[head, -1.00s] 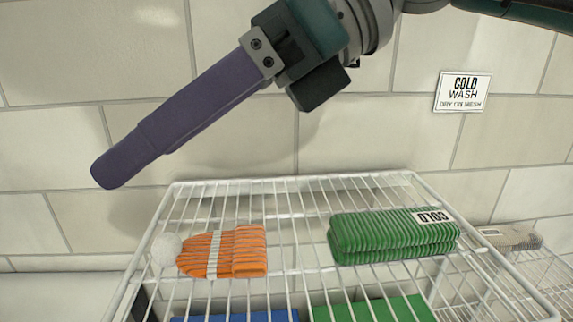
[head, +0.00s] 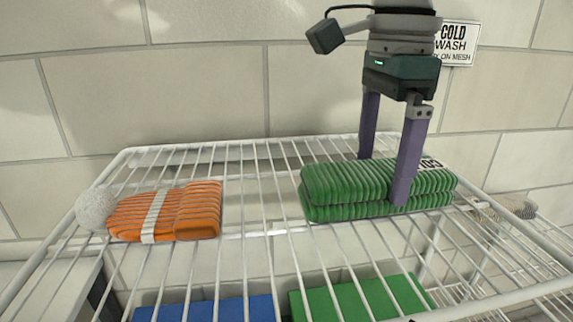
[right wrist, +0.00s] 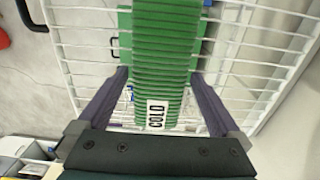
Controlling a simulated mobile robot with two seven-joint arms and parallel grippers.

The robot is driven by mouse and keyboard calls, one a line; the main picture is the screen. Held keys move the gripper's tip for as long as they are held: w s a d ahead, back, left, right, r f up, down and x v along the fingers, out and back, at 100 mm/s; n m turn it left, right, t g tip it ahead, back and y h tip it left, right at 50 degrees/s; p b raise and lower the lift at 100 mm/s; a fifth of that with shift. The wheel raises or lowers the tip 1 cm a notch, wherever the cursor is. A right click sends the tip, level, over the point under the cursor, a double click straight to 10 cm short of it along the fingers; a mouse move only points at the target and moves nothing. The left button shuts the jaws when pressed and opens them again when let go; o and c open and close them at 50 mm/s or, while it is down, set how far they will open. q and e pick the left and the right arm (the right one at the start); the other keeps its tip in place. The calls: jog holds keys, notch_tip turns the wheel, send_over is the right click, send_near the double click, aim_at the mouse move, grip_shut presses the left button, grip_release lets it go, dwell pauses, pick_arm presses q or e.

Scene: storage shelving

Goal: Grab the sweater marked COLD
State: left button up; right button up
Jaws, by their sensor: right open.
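The folded green ribbed sweater (head: 345,190) lies on the wire shelf, with a white COLD label (head: 430,164) at its right end. My right gripper (head: 383,180) is open above it from the wall side. Its purple fingers come down on the far and near sides of the sweater, close to the labelled end. In the right wrist view the sweater (right wrist: 160,70) lies between the two spread fingers (right wrist: 160,95), with the COLD label (right wrist: 157,113) nearest the palm. My left gripper is not in view.
An orange striped knit hat (head: 190,212) with a white pompom lies left on the same wire shelf (head: 262,205). Blue (head: 205,310) and green (head: 355,298) items sit below. A COLD WASH sign (head: 457,42) hangs on the tiled wall. The shelf between hat and sweater is clear.

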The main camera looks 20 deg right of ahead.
notch_tip(320, 180, down, 2)
jog(key=shift+f, duration=0.15)
jog(key=c, duration=1.3)
jog(key=shift+c, duration=0.9)
jog(key=shift+r, duration=0.2)
